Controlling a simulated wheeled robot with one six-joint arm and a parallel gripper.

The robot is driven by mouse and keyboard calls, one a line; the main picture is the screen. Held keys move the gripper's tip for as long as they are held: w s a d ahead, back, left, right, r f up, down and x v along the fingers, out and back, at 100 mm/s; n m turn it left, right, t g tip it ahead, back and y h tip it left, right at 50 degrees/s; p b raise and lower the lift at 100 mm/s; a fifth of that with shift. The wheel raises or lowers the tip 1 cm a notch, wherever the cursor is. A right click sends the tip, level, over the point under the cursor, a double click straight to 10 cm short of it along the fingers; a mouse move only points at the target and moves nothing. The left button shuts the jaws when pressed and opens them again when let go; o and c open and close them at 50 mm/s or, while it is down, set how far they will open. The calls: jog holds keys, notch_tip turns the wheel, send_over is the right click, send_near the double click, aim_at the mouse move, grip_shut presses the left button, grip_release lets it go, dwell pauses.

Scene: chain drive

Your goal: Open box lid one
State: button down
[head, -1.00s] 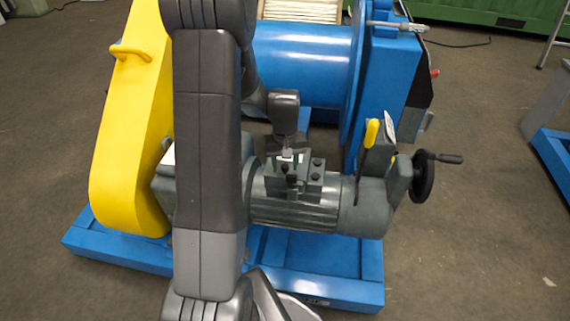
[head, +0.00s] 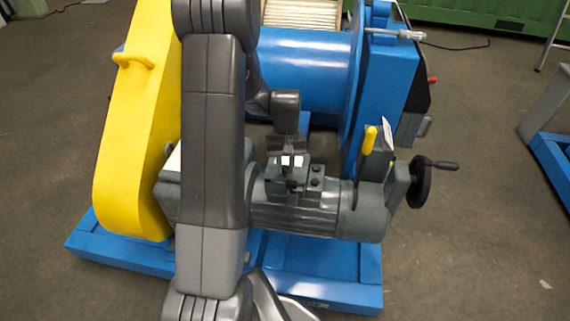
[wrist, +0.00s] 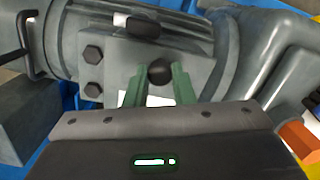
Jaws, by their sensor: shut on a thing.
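The motor's grey terminal box (head: 305,190) sits on top of the motor in the head view. Its lid (wrist: 122,72) fills the upper middle of the wrist view, with a round black knob (wrist: 160,73) on it. My gripper (wrist: 157,82) has its two green fingers on either side of this knob and is shut on it. In the head view my gripper (head: 288,163) reaches down onto the box from behind. The fingertips are small there and partly hidden. I cannot tell from these frames whether the lid is raised.
The ribbed motor (head: 295,218) lies below the box, with a black handwheel (head: 423,182) at right. A yellow guard (head: 128,150) and a blue drum (head: 305,68) stand close by. Open floor (head: 470,250) lies right.

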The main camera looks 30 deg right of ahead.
jog(key=p, duration=0.1)
jog(key=r, duration=0.1)
jog(key=r+g+p, duration=0.1)
jog(key=shift+w+d+r+y+p, duration=0.1)
jog(key=shift+w+d+y+p, duration=0.2)
jog(key=shift+w+y, duration=0.1)
jog(key=r+p, duration=0.1)
jog(key=w+d+r+g+y+p, duration=0.1)
jog(key=p, duration=0.1)
jog(key=shift+w+g, duration=0.1)
jog(key=shift+g, duration=0.2)
jog(key=w+d+r+p, duration=0.3)
jog(key=w+d, duration=0.4)
jog(key=w, duration=0.1)
jog(key=shift+w+p, duration=0.15)
jog(key=shift+p, duration=0.2)
jog(key=c, duration=1.9)
grip_release()
jog(key=shift+d, duration=0.1)
jog(key=shift+c, duration=0.2)
jog(key=o, duration=0.7)
jog(key=shift+s+r, duration=0.15)
jog(key=shift+s, duration=0.05)
jog(key=shift+w, duration=0.1)
